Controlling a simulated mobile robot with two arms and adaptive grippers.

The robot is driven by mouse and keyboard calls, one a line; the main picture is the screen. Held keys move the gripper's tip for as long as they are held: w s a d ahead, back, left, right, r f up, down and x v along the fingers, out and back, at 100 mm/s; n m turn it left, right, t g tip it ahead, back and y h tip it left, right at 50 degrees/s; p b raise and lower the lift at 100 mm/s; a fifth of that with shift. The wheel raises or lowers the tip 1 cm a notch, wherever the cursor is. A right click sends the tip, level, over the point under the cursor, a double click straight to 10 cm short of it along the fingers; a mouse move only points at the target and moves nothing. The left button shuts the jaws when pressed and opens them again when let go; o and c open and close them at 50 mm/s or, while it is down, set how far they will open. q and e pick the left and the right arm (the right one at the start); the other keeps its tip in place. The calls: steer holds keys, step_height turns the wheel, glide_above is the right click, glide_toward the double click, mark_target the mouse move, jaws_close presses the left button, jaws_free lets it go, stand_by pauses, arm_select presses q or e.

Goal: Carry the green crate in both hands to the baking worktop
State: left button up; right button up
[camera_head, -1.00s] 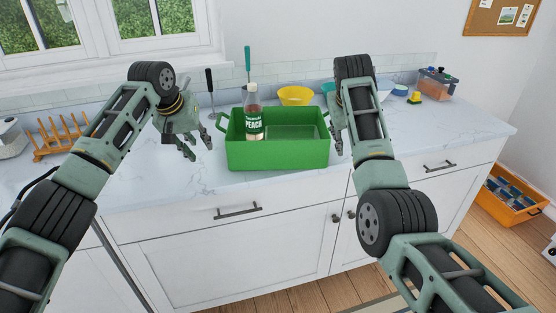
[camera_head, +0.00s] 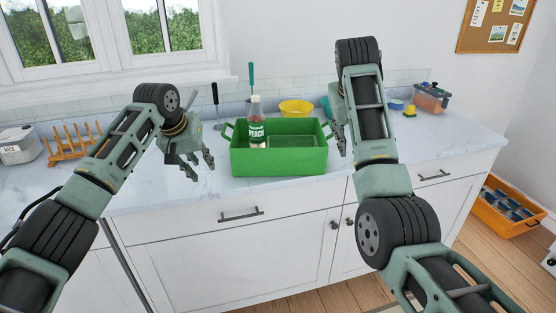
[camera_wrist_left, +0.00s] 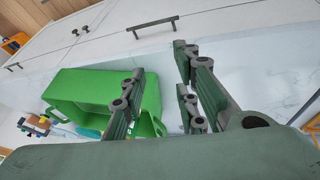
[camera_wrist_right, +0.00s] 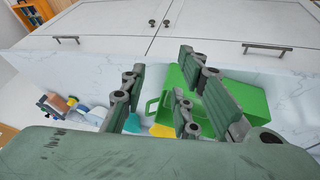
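The green crate (camera_head: 279,162) sits on the marble worktop near its front edge. A bottle with a green PEACH label (camera_head: 256,128) stands inside it at the left. My left gripper (camera_head: 203,172) is open and empty, apart from the crate's left end. My right gripper (camera_head: 341,150) is by the crate's right end, apart from it, partly hidden by my arm in the head view. In the right wrist view its fingers (camera_wrist_right: 155,85) are spread with nothing between them. The crate also shows in the left wrist view (camera_wrist_left: 95,90) and the right wrist view (camera_wrist_right: 235,97).
A wooden rack (camera_head: 72,142) stands on the worktop at the left. A yellow bowl (camera_head: 296,107) is behind the crate. A clear container (camera_head: 431,98) is at the back right. An orange crate (camera_head: 508,211) is on the floor at the right.

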steer(key=v, duration=0.2)
steer(key=shift+s+r, duration=0.1)
steer(key=shift+r, duration=0.3)
